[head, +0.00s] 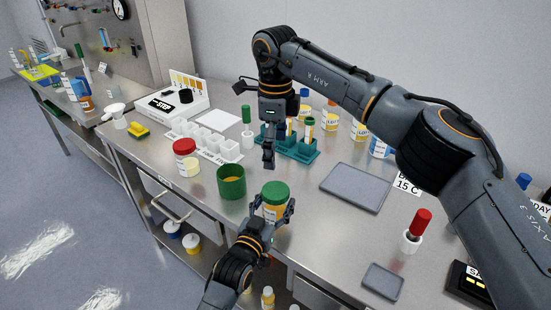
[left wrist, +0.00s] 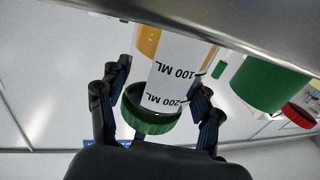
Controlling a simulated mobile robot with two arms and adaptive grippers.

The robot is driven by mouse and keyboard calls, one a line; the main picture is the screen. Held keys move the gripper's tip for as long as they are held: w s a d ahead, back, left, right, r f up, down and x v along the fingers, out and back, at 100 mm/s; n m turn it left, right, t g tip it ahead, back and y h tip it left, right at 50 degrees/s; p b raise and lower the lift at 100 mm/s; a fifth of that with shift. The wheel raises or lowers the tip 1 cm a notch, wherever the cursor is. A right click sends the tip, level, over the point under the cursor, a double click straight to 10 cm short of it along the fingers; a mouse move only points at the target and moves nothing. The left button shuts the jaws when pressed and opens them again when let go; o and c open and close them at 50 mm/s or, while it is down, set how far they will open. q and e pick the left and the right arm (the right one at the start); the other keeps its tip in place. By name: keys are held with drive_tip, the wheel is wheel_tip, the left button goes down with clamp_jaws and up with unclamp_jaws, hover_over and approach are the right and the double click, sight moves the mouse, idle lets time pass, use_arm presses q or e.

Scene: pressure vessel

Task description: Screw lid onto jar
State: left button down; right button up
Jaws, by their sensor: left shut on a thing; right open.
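The jar (head: 272,212) stands near the table's front edge, holding amber contents. Its white label, marked 100 ML and 200 ML, shows in the left wrist view (left wrist: 172,78). The wide green lid (head: 275,192) is over the jar's mouth; it also shows in the left wrist view (left wrist: 148,115). How far it is threaded cannot be told. My left gripper (head: 275,212) is shut on the jar from the front, with fingers on both sides just below the lid. My right gripper (head: 268,160) is open and empty, pointing down behind and above the lid, apart from it.
A green cup (head: 231,184) stands close left of the jar, with a red-lidded jar (head: 186,152) beyond it. A teal rack (head: 300,150) is behind. A grey tray (head: 355,188) lies right; a red-topped white tool (head: 412,240) stands farther right. The steel between jar and tray is clear.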

use_arm(q)
drive_tip(key=shift+c, duration=1)
unclamp_jaws()
drive_tip(key=v, duration=1.2)
